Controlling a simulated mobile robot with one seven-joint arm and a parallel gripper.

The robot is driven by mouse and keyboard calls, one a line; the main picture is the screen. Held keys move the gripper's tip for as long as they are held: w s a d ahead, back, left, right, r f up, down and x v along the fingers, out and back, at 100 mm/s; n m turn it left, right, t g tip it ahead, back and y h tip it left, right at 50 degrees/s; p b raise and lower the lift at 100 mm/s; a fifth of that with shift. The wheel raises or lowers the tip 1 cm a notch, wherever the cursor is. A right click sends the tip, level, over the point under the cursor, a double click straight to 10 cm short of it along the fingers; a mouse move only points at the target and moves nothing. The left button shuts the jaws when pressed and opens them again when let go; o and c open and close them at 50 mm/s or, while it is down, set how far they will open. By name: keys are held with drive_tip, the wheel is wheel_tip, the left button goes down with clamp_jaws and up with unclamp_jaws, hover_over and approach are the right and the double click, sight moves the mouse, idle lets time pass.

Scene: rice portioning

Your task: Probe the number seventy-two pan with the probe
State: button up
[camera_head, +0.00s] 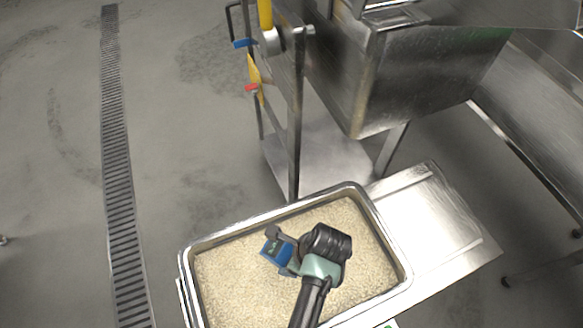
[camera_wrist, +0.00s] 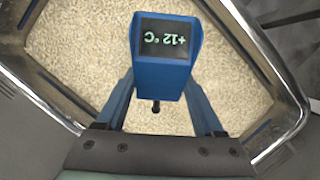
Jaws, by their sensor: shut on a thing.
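The blue probe (camera_head: 274,252) is in my gripper (camera_head: 284,262), over the rice near the middle of a steel pan (camera_head: 190,238). In the wrist view, the probe (camera_wrist: 163,78) sits between the two blue fingers of my gripper (camera_wrist: 163,88), which is shut on it. Its dark screen reads +12 °C, upside down in the picture. The probe's needle is hidden, so I cannot tell whether it is in the rice. The pan's steel rim (camera_wrist: 60,92) frames the rice in the wrist view. No number seventy-two is readable on the pan.
The pan stands on a steel surface (camera_head: 430,215) with bare room on its right. Behind it is a steel cart (camera_head: 320,160) with a large steel bin (camera_head: 420,80) above. A steel table (camera_head: 550,120) stands at the right. Open floor with a drain grate (camera_head: 117,160) lies left.

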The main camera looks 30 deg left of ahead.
drive_tip(key=shift+f+b, duration=2.95)
drive_tip(key=shift+b, duration=0.2)
idle(4.8)
